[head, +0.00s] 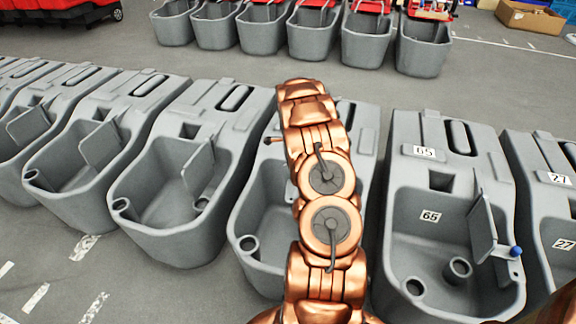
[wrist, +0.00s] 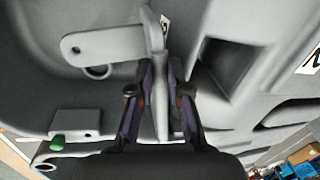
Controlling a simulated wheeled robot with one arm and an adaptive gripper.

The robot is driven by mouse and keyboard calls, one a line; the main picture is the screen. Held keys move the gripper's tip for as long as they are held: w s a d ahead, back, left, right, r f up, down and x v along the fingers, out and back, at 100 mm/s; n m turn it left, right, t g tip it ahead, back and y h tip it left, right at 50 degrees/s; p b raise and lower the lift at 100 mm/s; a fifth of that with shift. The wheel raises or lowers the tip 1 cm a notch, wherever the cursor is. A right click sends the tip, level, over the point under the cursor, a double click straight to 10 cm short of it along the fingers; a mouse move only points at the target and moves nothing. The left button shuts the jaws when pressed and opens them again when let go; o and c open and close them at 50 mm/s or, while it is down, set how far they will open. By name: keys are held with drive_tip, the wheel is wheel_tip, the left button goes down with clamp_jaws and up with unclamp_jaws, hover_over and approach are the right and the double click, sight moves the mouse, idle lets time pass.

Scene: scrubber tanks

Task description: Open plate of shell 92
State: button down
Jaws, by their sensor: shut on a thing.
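The grey shell (head: 265,205) under my arm stands in the middle of the head view. My arm covers much of it, including any full label, so I cannot read its number there. In the wrist view, my gripper (wrist: 160,78) is shut on a thin grey plate (wrist: 161,118), seen nearly edge-on between the two fingers. A grey tab with a round hole (wrist: 108,46) extends left of the plate. Part of a number label (wrist: 312,61) shows at the right edge, cut off. The gripper is hidden in the head view.
Shell 65 (head: 405,250), with a blue-knobbed plate, stands close on the right, then shell 27 (head: 543,190). More shells (head: 165,230) stand on the left. A green knob (wrist: 57,143) sits at the wrist view's lower left. An open floor aisle (head: 230,68) lies behind the row.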

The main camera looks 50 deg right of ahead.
drive_tip(key=shift+d, duration=0.1)
idle(0.3)
drive_tip(key=c, duration=1.1)
unclamp_jaws()
drive_tip(key=shift+r, duration=0.1)
drive_tip(key=r, duration=0.3)
drive_tip(key=s+a+r, duration=0.1)
drive_tip(key=r, duration=0.3)
drive_tip(key=a+r, duration=0.1)
drive_tip(key=r, duration=0.3)
drive_tip(key=shift+s+r, duration=0.25)
